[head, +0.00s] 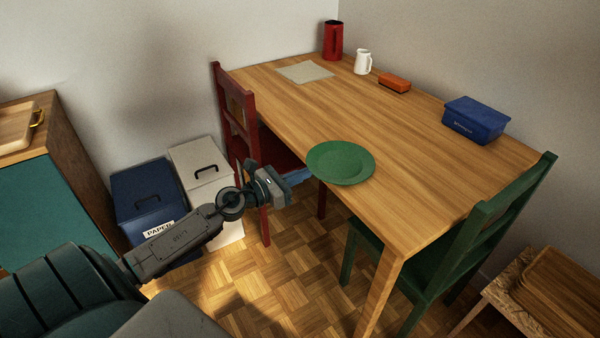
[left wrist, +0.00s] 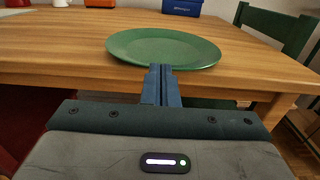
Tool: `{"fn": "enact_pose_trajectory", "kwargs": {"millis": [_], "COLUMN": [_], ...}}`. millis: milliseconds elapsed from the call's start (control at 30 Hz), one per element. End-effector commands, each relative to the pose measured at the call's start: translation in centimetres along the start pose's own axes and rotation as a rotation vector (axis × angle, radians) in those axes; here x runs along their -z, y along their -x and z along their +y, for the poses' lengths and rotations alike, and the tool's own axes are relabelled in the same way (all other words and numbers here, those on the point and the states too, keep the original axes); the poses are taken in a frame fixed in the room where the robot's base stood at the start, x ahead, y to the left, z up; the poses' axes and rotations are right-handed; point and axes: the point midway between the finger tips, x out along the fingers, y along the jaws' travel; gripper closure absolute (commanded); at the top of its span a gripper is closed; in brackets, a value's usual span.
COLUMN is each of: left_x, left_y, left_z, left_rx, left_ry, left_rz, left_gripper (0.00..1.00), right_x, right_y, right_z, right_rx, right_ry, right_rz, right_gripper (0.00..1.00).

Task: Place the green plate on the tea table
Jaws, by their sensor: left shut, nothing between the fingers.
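The green plate (head: 341,163) lies flat on the wooden dining table (head: 400,125), close to its front left edge. It also shows in the left wrist view (left wrist: 165,47), just beyond the fingertips. My left gripper (head: 308,174) is at the table edge beside the plate, its blue fingers shut with nothing between them; in the left wrist view the fingers (left wrist: 161,72) point at the plate's near rim. I cannot tell whether they touch the rim. My right gripper is not in view. No table is labelled as the tea table; a low wooden table (head: 505,295) shows partly at the lower right.
A red chair (head: 240,115) and a green chair (head: 470,240) stand at the dining table. A blue box (head: 475,120), orange box (head: 394,82), white jug (head: 363,62), red container (head: 333,40) and mat (head: 306,72) rest on it. A blue paper bin (head: 148,195) stands left.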

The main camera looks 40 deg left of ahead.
Motion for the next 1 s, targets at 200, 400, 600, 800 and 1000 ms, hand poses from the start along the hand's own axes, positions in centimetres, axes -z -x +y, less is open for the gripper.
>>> {"fn": "enact_pose_trajectory", "kwargs": {"millis": [200,400,600,800,1000], "left_x": [0.0,-0.3,-0.6,-0.3,-0.1], "left_y": [0.0,-0.7,-3.8,-8.3,-11.1], "left_z": [0.0,0.1,0.1,0.1,0.0], "left_rx": [0.000,-0.003,-0.004,-0.003,0.000], "left_ry": [0.000,0.002,0.005,0.005,0.002], "left_rz": [0.000,-0.004,-0.006,-0.006,-0.001], "left_gripper": [1.00,1.00,1.00,1.00,1.00], "right_x": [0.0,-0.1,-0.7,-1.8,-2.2], "right_y": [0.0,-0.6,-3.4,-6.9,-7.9], "right_z": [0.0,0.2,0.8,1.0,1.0], "right_rx": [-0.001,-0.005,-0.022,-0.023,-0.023], "right_ry": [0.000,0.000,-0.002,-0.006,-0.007], "right_rz": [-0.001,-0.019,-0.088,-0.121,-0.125], "right_gripper": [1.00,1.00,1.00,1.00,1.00]}}
